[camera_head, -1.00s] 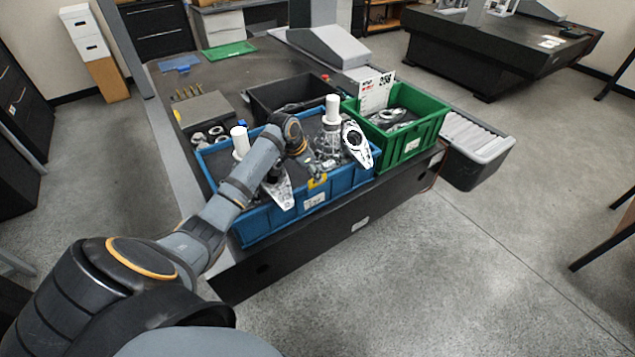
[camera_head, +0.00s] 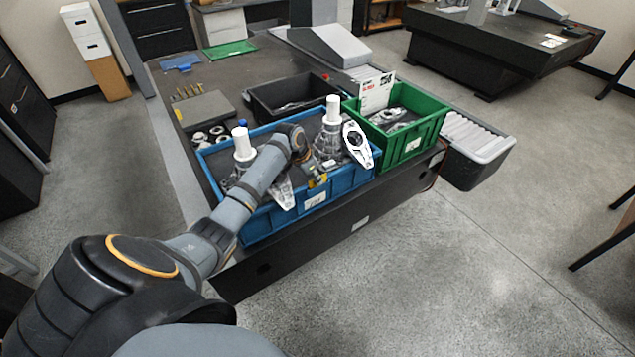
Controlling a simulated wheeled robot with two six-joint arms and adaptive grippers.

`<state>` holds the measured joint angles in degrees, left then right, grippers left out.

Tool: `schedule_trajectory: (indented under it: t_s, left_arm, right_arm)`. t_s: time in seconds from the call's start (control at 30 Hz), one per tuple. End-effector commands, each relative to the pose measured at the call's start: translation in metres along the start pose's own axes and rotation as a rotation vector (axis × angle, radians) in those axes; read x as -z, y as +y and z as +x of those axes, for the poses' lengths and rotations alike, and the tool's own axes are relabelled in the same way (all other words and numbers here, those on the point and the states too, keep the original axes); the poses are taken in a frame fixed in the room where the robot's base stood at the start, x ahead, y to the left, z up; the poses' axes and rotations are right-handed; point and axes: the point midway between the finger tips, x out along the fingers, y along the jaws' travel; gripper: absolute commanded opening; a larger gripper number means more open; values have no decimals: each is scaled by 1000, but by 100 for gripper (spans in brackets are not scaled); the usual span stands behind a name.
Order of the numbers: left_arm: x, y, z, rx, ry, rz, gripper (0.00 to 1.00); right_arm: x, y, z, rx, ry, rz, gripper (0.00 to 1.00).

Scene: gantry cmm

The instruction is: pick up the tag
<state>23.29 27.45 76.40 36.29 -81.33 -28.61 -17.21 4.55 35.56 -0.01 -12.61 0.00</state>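A small yellow piece (camera_head: 317,181), which may be the tag, shows at the front rim of the blue bin (camera_head: 262,223). It is too small to read. My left arm reaches over the blue bin. My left gripper (camera_head: 312,171) points down into the bin, close behind the yellow piece. Its fingers are small and partly hidden, so I cannot tell their opening or whether they touch anything. My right gripper is not in view.
The blue bin holds metal castings, two with white cylinders (camera_head: 332,110) standing up, and a pale bracket (camera_head: 357,144) leaning over the rim. A black bin (camera_head: 268,96) stands behind. A grey plate (camera_head: 203,109) and small parts lie to the left.

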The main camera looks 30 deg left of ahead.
Motion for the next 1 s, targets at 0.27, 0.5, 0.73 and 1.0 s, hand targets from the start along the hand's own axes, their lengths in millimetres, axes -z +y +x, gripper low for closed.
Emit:
schedule_trajectory:
  t_s: [0.27,0.5,0.73,1.0]
  left_arm:
    - [7,-1,-14,2,4,3,0]
    - [4,22,-72,7,1,8,0]
    - [-26,70,-129,8,-9,9,0]
    - [-39,94,-154,5,-1,2,0]
  right_arm:
    - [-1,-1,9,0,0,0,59]
    - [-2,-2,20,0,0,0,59]
    - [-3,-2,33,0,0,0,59]
    - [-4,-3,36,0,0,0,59]
